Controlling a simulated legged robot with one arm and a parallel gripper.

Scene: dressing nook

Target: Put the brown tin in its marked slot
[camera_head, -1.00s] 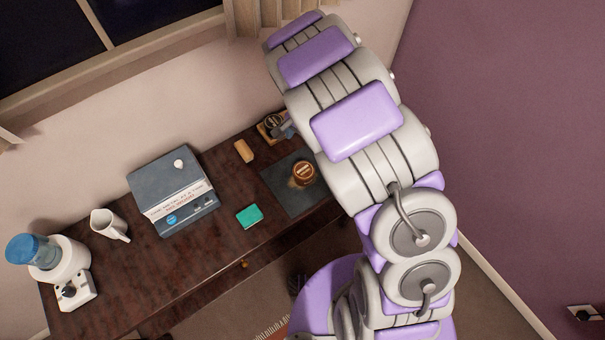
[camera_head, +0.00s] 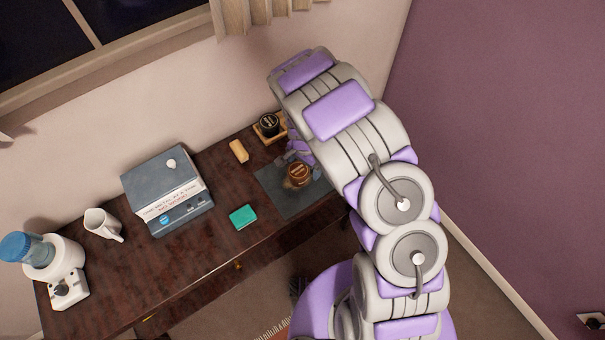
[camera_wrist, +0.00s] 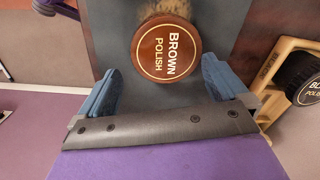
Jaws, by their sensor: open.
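The brown tin (camera_head: 299,171), lettered "BROWN POLISH" in the wrist view (camera_wrist: 166,50), is on the dark mat (camera_head: 274,191) near the table's front edge. My gripper (camera_wrist: 161,68) is open, with its blue fingers on either side of the tin's near part and gaps showing between them. In the head view my gripper (camera_head: 292,154) is just behind the tin, partly hidden by my arm. A wooden tray (camera_head: 262,138) behind it holds a black tin (camera_head: 269,121). The tray also shows at the wrist view's right (camera_wrist: 290,48). I cannot make out the marked slot.
A bristly tan patch (camera_wrist: 163,9) shows beside or under the tin.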

